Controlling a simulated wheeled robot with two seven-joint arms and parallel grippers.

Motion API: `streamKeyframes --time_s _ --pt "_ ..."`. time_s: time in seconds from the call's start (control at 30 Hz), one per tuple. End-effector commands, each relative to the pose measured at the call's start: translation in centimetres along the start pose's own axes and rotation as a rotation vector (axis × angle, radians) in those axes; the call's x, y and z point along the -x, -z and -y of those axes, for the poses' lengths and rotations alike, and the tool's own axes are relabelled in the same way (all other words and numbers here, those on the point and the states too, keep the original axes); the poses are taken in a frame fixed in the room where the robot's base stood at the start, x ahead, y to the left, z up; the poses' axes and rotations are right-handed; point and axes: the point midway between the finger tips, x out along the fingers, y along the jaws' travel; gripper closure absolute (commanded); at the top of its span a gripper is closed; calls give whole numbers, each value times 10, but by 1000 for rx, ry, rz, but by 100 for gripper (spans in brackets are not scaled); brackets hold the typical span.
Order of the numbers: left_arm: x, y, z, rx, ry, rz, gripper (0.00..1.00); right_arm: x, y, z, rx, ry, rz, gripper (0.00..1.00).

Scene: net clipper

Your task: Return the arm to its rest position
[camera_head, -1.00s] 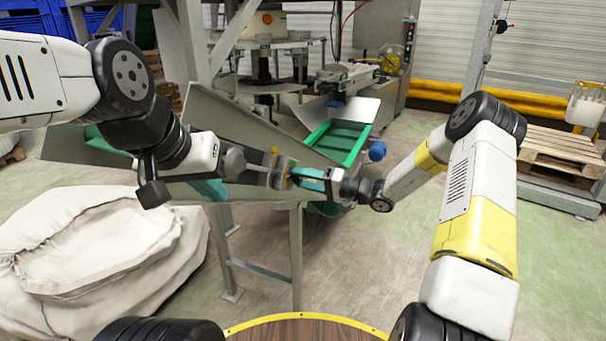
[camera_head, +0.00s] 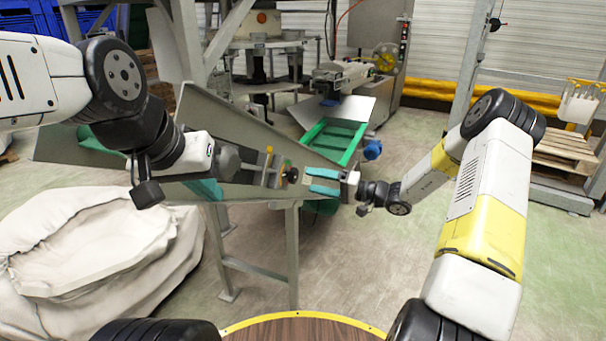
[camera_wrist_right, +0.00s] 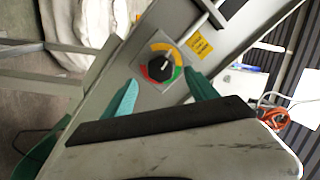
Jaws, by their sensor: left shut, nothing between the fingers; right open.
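My right gripper (camera_head: 309,181) is open, its two teal fingers pointing left toward the dark dial knob (camera_head: 291,174) on the sloped grey machine. There is a gap between the fingertips and the knob. In the right wrist view the black knob (camera_wrist_right: 160,66) has a green, yellow and red scale and shows between the spread teal fingers (camera_wrist_right: 160,95), with nothing held. My left gripper (camera_head: 208,189) is shut and empty in front of the sloped grey panel. My left arm partly hides that panel.
A white bulk bag (camera_head: 90,240) stands at the left. The sloped grey machine (camera_head: 225,115) rests on metal legs. A green tray (camera_head: 335,139) is behind my right gripper. Wooden pallets (camera_head: 565,150) stand at the right. The floor between the legs and my right arm is clear.

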Motion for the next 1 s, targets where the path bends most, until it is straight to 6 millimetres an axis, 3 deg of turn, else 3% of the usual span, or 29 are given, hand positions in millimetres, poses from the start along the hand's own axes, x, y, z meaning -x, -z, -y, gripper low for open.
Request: streamKeyframes --time_s 0.2,0.57,0.73,0.87,1.0 --pt "0 0 0 0 0 0 100 19 0 0 0 0 0 33" --pt "0 0 0 0 0 0 100 19 -2 4 3 -4 15 33" --pt "0 0 0 0 0 0 100 12 -23 42 14 -67 162 33" --pt "0 0 0 0 0 0 100 14 -55 87 25 -189 339 33" --pt "0 0 0 0 0 0 100 27 -89 129 49 -361 485 33"
